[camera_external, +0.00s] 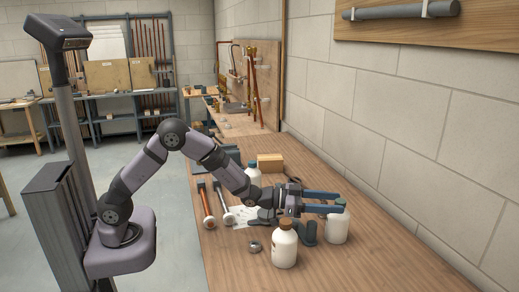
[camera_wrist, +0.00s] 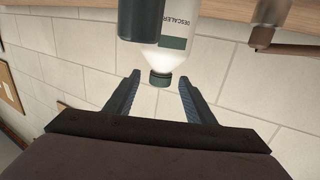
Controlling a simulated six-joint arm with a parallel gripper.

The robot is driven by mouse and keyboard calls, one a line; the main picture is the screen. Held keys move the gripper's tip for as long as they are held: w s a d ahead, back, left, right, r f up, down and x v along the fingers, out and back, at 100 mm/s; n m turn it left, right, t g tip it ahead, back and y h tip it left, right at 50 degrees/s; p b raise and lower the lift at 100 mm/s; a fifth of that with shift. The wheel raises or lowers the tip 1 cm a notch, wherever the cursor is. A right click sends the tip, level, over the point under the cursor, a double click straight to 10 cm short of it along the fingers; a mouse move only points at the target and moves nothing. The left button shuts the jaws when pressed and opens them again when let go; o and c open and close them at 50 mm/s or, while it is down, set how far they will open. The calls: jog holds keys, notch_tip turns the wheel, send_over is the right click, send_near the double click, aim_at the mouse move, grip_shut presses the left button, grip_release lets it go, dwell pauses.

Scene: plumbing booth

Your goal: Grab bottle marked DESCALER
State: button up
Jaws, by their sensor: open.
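The DESCALER bottle (camera_wrist: 172,50) is white with a dark green cap, and its label shows upside down in the wrist view. It appears to be the white bottle (camera_external: 336,227) standing upright at the right in the external view. My gripper (camera_external: 341,202) is open and empty, level with the top of this bottle. In the wrist view the cap appears between the fingertips of my gripper (camera_wrist: 160,82). I cannot tell whether the cap is truly between the fingers in depth. The fingers do not visibly grip it.
A dark cylinder (camera_wrist: 138,18) stands beside the bottle. A white bottle with a brown cap (camera_external: 285,248) stands nearer the camera, with a metal ring (camera_external: 254,246) beside it. Another white bottle (camera_external: 253,174), a wooden block (camera_external: 270,163) and hammers (camera_external: 208,208) lie farther left. A block wall bounds the bench.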

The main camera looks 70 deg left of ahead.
aim_at(345, 202)
jog(key=shift+x, duration=0.8)
jog(key=shift+p+x, duration=1.05)
jog(key=shift+x, duration=1.55)
jog(key=shift+a+r, duration=0.1)
jog(key=shift+r, duration=0.05)
grip_shut()
jog(key=shift+w+r, duration=0.1)
jog(key=shift+r, duration=0.05)
